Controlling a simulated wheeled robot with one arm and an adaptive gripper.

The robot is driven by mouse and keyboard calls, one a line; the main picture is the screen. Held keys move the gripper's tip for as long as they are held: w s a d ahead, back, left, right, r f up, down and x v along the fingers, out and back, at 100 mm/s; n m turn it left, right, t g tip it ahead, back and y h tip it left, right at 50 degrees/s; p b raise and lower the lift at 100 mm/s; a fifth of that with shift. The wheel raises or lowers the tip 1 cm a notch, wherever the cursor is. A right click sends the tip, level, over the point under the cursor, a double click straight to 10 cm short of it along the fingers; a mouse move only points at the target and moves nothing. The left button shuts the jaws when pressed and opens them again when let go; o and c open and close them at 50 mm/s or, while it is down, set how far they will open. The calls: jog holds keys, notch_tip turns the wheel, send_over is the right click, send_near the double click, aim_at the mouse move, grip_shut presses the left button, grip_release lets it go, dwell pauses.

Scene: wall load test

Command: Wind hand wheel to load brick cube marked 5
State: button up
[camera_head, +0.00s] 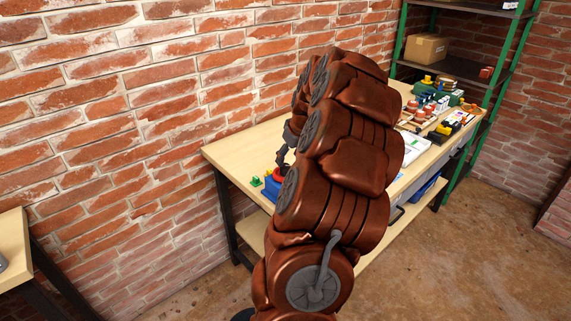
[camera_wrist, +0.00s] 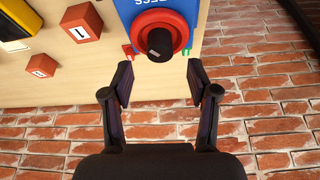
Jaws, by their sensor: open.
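A red hand wheel (camera_wrist: 158,38) with a black knob is on a blue box (camera_wrist: 188,10) with white lettering in the wrist view. The wheel also shows in the head view (camera_head: 282,174), on the bench behind my arm. My gripper (camera_wrist: 160,78) is open and empty, its two fingers apart just below the wheel in the wrist view. A brick-red cube (camera_wrist: 93,14) has a white label that seems to read 1. A smaller brick-red cube (camera_wrist: 48,63) bears a mark too small to read. I cannot make out a 5 on either cube.
The wooden bench (camera_head: 232,153) stands along a brick wall (camera_head: 120,100). A yellow and black object (camera_wrist: 16,20) lies at the wrist view's upper left. Trays and small items crowd the bench's far end near a green-framed shelf (camera_head: 398,40). A cardboard box (camera_head: 426,47) sits there.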

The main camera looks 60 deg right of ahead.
aim_at(285, 166)
jog(key=shift+p+x, duration=0.4)
jog(key=shift+x, duration=1.95)
jog(key=shift+c, duration=0.3)
grip_shut()
